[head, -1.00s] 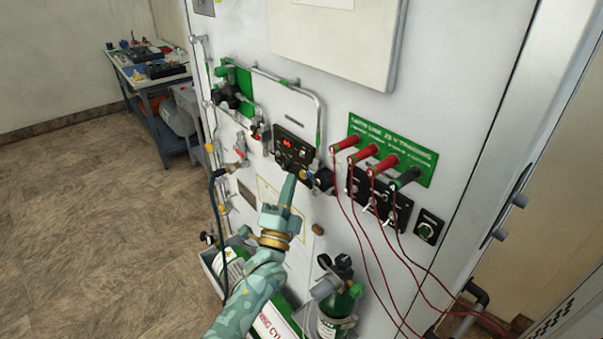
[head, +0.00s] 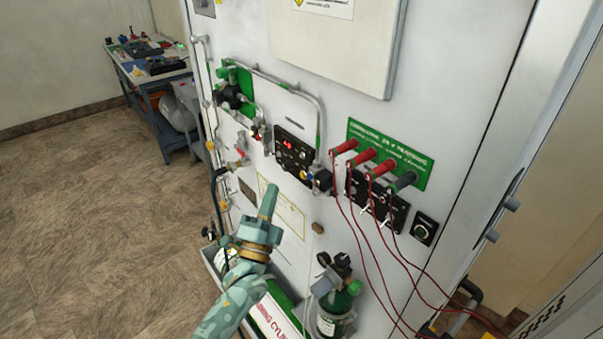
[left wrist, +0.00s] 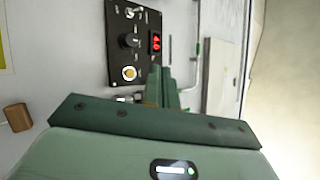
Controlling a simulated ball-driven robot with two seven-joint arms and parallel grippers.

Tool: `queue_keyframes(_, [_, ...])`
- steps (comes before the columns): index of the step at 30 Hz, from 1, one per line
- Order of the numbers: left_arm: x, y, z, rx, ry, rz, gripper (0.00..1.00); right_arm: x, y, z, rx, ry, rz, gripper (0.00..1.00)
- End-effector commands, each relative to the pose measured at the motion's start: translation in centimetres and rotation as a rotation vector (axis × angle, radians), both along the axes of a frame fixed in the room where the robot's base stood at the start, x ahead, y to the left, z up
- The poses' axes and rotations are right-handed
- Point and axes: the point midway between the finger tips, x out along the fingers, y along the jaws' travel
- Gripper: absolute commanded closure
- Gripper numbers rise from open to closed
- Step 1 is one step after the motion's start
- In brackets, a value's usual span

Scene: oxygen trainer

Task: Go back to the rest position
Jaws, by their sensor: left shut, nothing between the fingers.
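My left gripper (head: 269,202) is shut and empty. In the head view it points up toward the white panel, below the black control box (head: 294,153) with a lit red display. The gripper's fingers also show in the left wrist view (left wrist: 161,88), in front of the lower part of the same black box (left wrist: 133,42), which carries a knob, a toggle switch and a yellow button. I cannot tell the exact gap to the panel. My right gripper is not in view.
Red and black plugs (head: 367,153) with hanging red and dark leads sit at the right of the panel. A green cylinder (head: 336,305) stands below. A workbench (head: 150,70) is at the back left. The floor (head: 90,210) at the left is clear.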

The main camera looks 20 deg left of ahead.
Motion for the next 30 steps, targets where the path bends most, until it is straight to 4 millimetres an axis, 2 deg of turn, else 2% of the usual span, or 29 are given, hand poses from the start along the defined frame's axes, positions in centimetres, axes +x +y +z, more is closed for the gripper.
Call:
queue_keyframes(12, [0.0,0.0,0.0,-0.009,-0.001,-0.006,1.0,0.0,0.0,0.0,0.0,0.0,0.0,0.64])
queue_keyframes(15, [0.2,-0.1,-0.4,-0.083,0.015,-0.06,1.0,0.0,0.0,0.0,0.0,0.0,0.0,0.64])
queue_keyframes(17, [0.7,-0.4,-1.4,-0.17,0.061,-0.123,1.0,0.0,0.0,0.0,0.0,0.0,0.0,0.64])
queue_keyframes(20, [1.6,-1.3,-8.1,-0.396,0.278,-0.242,1.0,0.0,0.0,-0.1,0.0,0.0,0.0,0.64])
queue_keyframes(21, [1.5,-1.7,-11.9,-0.494,0.383,-0.271,1.0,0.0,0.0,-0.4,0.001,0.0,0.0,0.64])
queue_keyframes(23, [0.5,-2.2,-17.6,-0.626,0.53,-0.284,1.0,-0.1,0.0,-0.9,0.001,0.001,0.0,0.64])
queue_keyframes(24, [-0.5,-2.4,-21.2,-0.705,0.62,-0.28,1.0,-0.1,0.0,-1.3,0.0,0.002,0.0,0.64])
queue_keyframes(26, [-2.4,-2.7,-26.4,-0.816,0.747,-0.257,1.0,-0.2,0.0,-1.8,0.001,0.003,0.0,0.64])
queue_keyframes(27, [-4.0,-2.9,-29.8,-0.883,0.828,-0.231,1.0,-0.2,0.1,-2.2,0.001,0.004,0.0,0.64])
queue_keyframes(29, [-6.8,-2.9,-34.5,-0.978,0.941,-0.181,1.0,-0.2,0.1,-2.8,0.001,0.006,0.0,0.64])
queue_keyframes(30, [-8.9,-3.0,-37.6,-1.035,1.014,-0.14,1.0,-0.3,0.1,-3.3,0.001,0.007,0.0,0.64])
